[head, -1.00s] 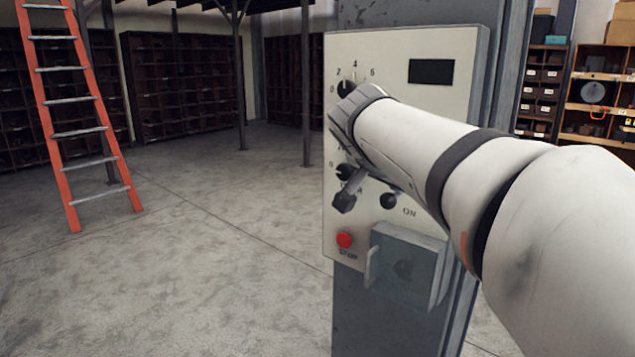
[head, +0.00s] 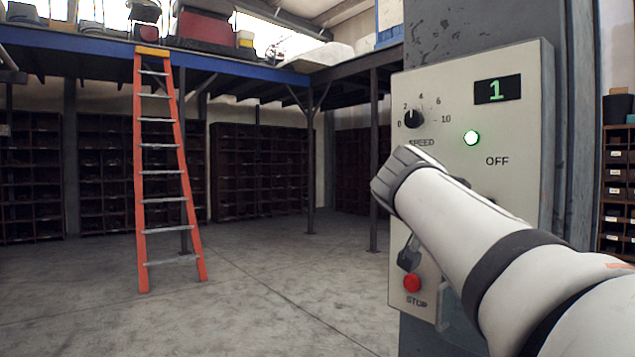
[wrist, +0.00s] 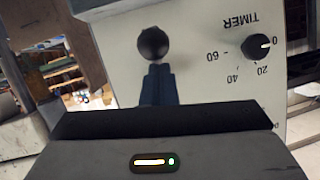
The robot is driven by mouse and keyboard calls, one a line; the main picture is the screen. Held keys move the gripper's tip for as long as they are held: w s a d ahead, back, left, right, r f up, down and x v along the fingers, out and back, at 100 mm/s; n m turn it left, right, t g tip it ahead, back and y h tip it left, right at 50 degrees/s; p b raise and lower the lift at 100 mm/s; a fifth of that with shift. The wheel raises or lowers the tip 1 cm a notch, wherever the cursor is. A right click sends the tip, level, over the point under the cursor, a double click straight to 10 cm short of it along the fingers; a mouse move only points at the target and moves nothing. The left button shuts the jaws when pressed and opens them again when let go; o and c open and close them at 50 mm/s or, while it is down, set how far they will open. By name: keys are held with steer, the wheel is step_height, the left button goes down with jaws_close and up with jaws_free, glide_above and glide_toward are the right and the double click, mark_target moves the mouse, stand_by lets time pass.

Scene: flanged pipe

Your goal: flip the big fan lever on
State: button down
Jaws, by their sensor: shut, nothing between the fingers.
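The lever's round black knob (wrist: 153,43) shows in the wrist view, which is upside down, close to the tips of my gripper's dark fingers (wrist: 160,75). I cannot tell whether they touch. In the head view my gripper (head: 408,256) is shut and empty in front of the control panel (head: 450,97). My arm hides the lever's knob and the ON label there. The OFF label shows above the arm.
The panel also carries a speed knob (head: 414,119), a red STOP button (head: 412,282) and a timer knob (wrist: 260,47). It is fixed to a grey column (head: 480,22). An orange ladder (head: 170,205) stands at left. The floor (head: 285,290) left of the panel is clear.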

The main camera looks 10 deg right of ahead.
steer(key=shift+f+b, duration=0.35)
steer(key=shift+f, duration=0.05)
stand_by(0.4)
